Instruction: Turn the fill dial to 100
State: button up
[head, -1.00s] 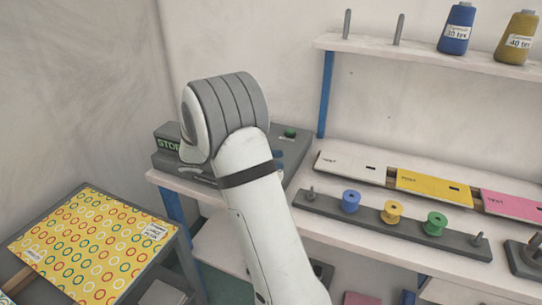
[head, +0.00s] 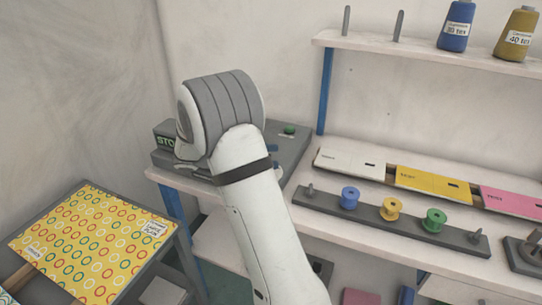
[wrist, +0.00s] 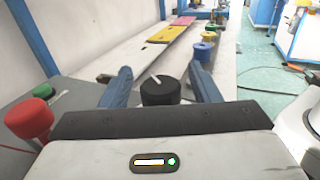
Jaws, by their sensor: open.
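A black round dial (wrist: 160,91) with a white pointer line shows in the wrist view, between the two blue fingers of my gripper (wrist: 161,73). The fingers are open, with one on each side of the dial and gaps visible; I cannot tell how far down they reach beside it. The pointer tilts toward the upper left of the wrist view. No scale numbers are readable around the dial. In the head view, the dial is hidden behind my arm, on the grey machine box (head: 290,150).
A red knob (wrist: 30,117) and a green button (wrist: 43,91) stand left of my gripper in the wrist view. A rack with blue (head: 350,197), yellow (head: 390,209) and green (head: 434,220) spools lies to the right.

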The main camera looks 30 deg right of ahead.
jog(key=v, duration=0.1)
jog(key=p+v, duration=0.1)
jog(key=v, duration=0.3)
jog(key=shift+r, duration=0.25)
jog(key=shift+w+a+f+p, duration=0.15)
jog(key=shift+a+p, duration=0.15)
jog(key=shift+p, duration=0.25)
jog(key=shift+w+a+r+p, duration=0.1)
jog(key=shift+w+a+p, duration=0.15)
jog(key=shift+p, duration=0.3)
jog(key=shift+a+f, duration=0.2)
